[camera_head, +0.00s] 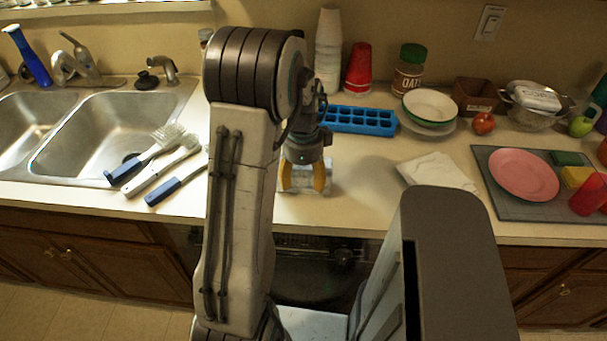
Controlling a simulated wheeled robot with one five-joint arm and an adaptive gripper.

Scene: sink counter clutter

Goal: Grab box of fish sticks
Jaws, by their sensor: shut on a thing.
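A small whitish, pale-blue box (302,177), which looks like the box of fish sticks, is at the front part of the counter, right of my upright arm. Its print is too small to read. My gripper (304,188) points down over it, with one yellow finger on each side. The fingers are shut on the box and hide part of it. I cannot tell whether the box still touches the counter.
A blue ice tray (358,121) lies behind my gripper, with stacked white cups (328,50) and red cups (359,70) beyond. Brushes (150,158) lie by the sink at left. A white cloth (437,171) and a grey mat (510,208) are at right.

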